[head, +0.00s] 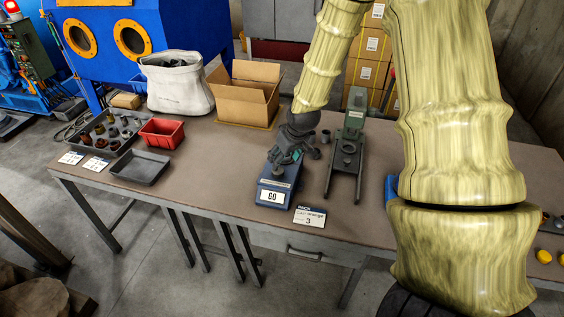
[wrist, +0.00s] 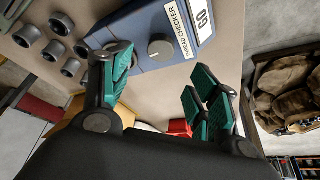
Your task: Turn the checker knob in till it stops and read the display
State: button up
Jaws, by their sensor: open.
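The blue thread checker (head: 279,184) stands on the brown table near its front edge, and its white display (head: 272,197) reads "GO". In the wrist view, the checker (wrist: 132,34) shows a grey round knob (wrist: 160,48) beside its "THREAD CHECKER" label. The display (wrist: 204,18) appears rotated there. My gripper (head: 288,157) is over the back part of the checker in the head view. In the wrist view, my gripper (wrist: 163,68) is open, with green-padded fingers on either side of the knob's line and apart from it. The knob is not clear in the head view.
A grey-green press-like stand (head: 347,150) is close right of the checker. A "PACK" card (head: 309,217) lies in front. Left are a grey tray (head: 140,167), a red bin (head: 162,133) and a fittings tray (head: 84,141). An open cardboard box (head: 245,95) stands behind.

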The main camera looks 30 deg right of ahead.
jog(key=shift+v, duration=1.6)
jog(key=shift+f, duration=0.1)
